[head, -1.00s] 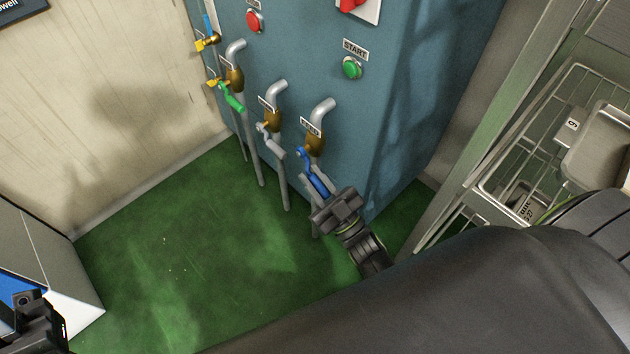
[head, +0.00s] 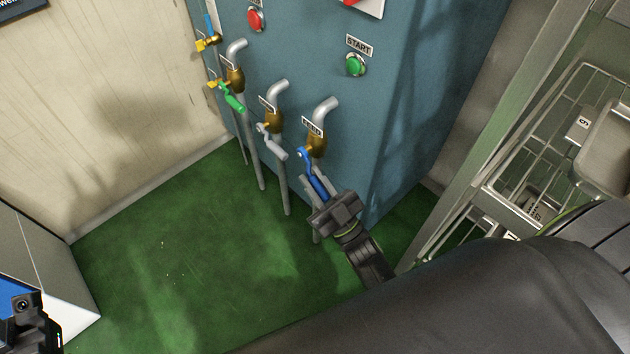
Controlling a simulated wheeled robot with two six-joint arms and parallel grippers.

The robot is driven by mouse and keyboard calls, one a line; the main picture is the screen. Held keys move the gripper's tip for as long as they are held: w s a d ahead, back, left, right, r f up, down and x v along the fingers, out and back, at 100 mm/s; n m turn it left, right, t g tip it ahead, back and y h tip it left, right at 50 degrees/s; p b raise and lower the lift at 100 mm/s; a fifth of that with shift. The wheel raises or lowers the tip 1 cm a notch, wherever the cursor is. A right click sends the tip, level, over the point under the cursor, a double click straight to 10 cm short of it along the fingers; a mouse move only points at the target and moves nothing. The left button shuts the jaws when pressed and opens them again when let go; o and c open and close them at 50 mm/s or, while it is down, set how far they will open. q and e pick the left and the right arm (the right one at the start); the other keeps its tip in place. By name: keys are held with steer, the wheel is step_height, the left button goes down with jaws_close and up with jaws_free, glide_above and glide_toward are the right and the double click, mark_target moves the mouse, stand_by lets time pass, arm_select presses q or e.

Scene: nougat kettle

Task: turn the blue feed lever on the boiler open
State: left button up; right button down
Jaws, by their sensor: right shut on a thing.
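The blue feed lever (head: 305,163) sits on a brass valve (head: 317,141) under a small label, low on the boiler's blue-grey front (head: 345,110). It slants down and to the right from its pivot. My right gripper (head: 318,190) is shut on the lower end of the blue lever, and its fingers lie on both sides of it. My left gripper (head: 32,318) is only partly in view at the lower left corner, far from the boiler; its fingers are not clear.
A grey lever (head: 271,142) and a green lever (head: 231,97) hang on valves to the left. Above are a green START button (head: 355,65) and a red button (head: 255,19). A wire rack (head: 510,165) stands at right. Green floor (head: 190,250) is clear.

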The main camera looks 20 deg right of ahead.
steer(key=shift+f, duration=0.1)
steer(key=c, duration=1.3)
jaws_free()
steer(key=shift+s, duration=0.1)
steer(key=v, duration=1.2)
steer(key=shift+c, duration=0.4)
